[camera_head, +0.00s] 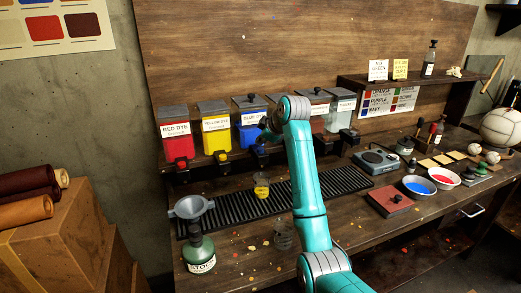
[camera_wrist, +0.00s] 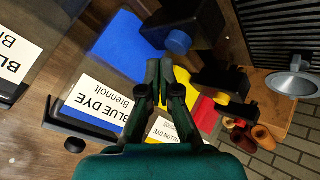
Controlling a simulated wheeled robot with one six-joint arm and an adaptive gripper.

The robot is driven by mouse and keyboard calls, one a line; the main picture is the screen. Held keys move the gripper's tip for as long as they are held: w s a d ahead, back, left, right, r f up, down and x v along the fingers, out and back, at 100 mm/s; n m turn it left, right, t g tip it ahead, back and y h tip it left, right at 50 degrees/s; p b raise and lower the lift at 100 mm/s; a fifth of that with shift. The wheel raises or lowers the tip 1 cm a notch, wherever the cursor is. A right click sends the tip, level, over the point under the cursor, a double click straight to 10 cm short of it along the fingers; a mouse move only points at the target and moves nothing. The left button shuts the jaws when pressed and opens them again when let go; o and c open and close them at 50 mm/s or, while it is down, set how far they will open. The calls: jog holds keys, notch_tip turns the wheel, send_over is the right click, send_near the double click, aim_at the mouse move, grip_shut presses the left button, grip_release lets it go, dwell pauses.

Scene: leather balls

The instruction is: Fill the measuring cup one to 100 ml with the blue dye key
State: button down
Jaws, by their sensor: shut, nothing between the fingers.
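The blue dye container (camera_head: 249,134) stands on the rack at the back, right of the yellow one. In the wrist view the blue container (camera_wrist: 122,45) fills the upper left, and its round blue key (camera_wrist: 178,42) shows on a dark block. My gripper (camera_wrist: 159,68) is shut and empty, its tips just below the key and apart from it as far as I can tell. In the head view my gripper (camera_head: 265,133) is dark, in front of the blue container. A clear cup with yellowish content (camera_head: 262,189) stands on the black ribbed grate. Its number and level are unreadable.
Red (camera_head: 178,146) and yellow (camera_head: 215,141) dye containers stand left of the blue one. Another clear cup (camera_head: 283,239) stands nearer the front. A scale (camera_head: 377,160) and bowls are right.

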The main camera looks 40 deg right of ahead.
aim_at(261, 149)
jog(key=shift+f, duration=0.2)
dwell(0.5)
jog(key=shift+f, duration=0.2)
jog(key=shift+f, duration=0.55)
dwell(0.8)
jog(key=shift+r, duration=0.1)
dwell(2.1)
jog(key=shift+r, duration=0.85)
jog(key=shift+r, duration=0.1)
jog(key=shift+r, duration=2.4)
